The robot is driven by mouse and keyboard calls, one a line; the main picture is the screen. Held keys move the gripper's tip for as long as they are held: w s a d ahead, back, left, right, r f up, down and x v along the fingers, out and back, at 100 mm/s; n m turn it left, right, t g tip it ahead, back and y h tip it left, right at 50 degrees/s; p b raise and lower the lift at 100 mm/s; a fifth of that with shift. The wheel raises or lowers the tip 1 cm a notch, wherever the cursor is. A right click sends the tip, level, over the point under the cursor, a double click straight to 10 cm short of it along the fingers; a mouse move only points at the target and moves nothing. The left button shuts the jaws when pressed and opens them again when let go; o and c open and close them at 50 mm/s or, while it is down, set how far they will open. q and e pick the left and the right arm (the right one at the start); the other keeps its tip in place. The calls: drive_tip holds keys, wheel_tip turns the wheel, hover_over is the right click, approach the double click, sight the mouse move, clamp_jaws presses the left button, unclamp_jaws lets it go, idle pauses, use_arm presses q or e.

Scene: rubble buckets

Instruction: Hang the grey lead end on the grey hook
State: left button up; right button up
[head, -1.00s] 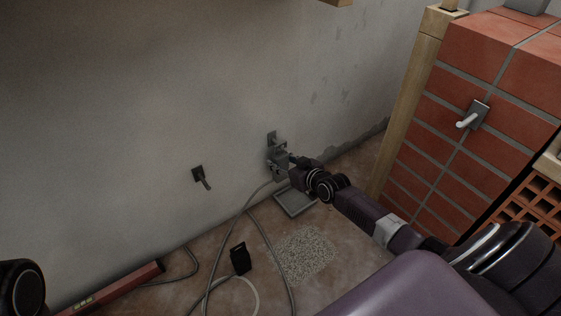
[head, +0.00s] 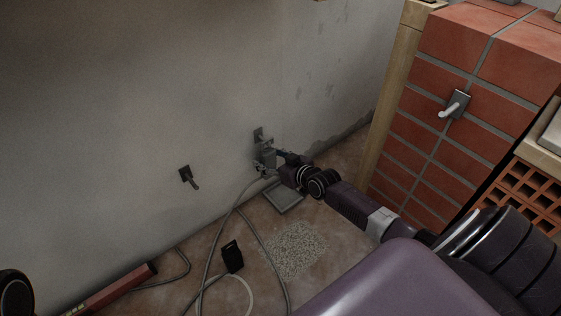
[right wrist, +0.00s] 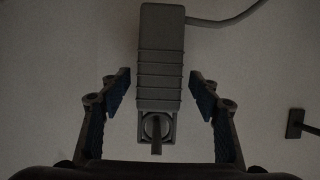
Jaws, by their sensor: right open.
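The grey lead end (head: 266,152) is at the grey hook (head: 258,134) on the plaster wall in the head view. In the right wrist view the ribbed grey lead end (right wrist: 160,65) has a ring at its lower end. The peg of the grey hook (right wrist: 156,146) shows at that ring and seems to pass through it. My right gripper (right wrist: 160,97) is open, with a finger on each side of the lead end and a gap on both sides. In the head view my right gripper (head: 272,166) partly covers the lead end. My left gripper is out of view.
A black hook (head: 187,175) is on the wall to the left. A white hook (head: 455,105) is on the brick pier (head: 430,130) at right. The grey cable (head: 214,235) hangs to the floor near a black block (head: 232,256), a red bar (head: 115,289) and gravel (head: 297,250).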

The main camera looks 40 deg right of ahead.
drive_tip(key=v, duration=1.1)
idle(1.0)
